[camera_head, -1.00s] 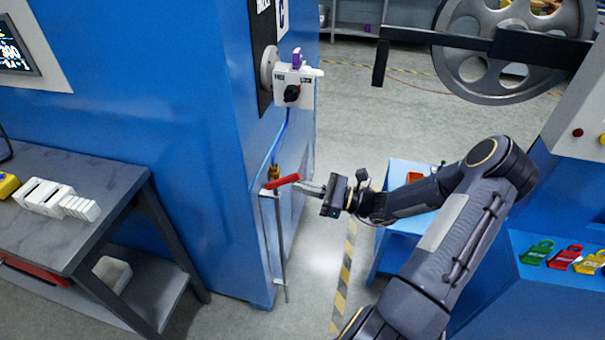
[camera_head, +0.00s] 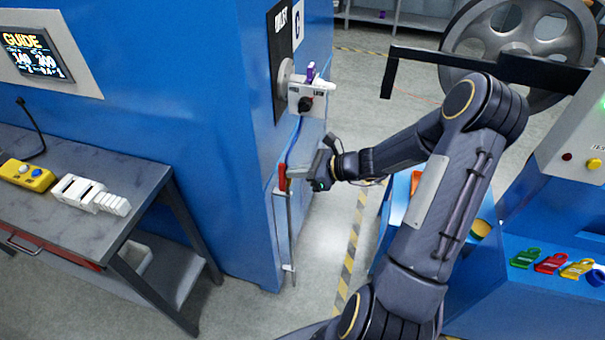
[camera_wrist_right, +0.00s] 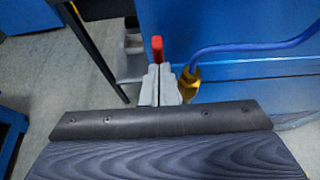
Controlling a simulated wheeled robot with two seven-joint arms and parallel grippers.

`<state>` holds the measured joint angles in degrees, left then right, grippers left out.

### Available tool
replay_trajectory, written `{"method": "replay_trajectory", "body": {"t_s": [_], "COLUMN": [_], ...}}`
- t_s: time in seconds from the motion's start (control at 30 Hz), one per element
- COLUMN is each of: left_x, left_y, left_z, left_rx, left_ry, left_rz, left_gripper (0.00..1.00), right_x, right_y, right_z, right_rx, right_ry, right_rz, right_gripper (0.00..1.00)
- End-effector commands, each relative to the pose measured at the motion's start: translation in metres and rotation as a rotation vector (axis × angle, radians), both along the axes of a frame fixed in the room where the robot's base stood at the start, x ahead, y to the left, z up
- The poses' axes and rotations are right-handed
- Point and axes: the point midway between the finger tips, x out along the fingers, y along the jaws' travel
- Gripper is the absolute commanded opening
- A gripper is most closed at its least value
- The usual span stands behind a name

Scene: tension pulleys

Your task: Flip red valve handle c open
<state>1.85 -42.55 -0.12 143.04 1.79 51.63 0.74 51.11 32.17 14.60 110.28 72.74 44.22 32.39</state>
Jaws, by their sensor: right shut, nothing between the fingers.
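The red valve handle (camera_head: 283,178) is on the side of the blue cabinet, on a thin vertical pipe below the white switch box. It now stands about upright in the head view. In the right wrist view the red handle (camera_wrist_right: 157,47) shows just beyond the fingertips. My right gripper (camera_head: 294,172) is shut with nothing between its fingers, and its tips are at the handle, seemingly touching or very close. The shut fingers (camera_wrist_right: 161,82) also show in the wrist view. A brass fitting (camera_wrist_right: 189,82) with a blue hose sits beside them. My left gripper is not in view.
A white switch box (camera_head: 311,97) with a black knob and purple piece is above the handle. A grey workbench (camera_head: 150,177) stands left. A blue bench with coloured tags (camera_head: 551,264) stands right. A large wheel (camera_head: 515,40) is behind. Floor between is clear.

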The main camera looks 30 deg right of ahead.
Motion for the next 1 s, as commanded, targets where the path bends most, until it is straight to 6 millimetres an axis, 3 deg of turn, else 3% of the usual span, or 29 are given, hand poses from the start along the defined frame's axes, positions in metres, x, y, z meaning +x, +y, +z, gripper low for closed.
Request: {"method": "replay_trajectory", "body": {"t_s": [1.0], "left_x": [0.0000], "left_y": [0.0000], "left_z": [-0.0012], "left_rx": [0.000], "left_ry": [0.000], "left_rz": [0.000], "left_gripper": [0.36], "right_x": [0.0088], "right_y": [0.0072], "right_z": [0.0087], "right_rx": [0.005], "right_ry": [-0.011], "right_rz": [0.007], "right_gripper": [0.00]}}
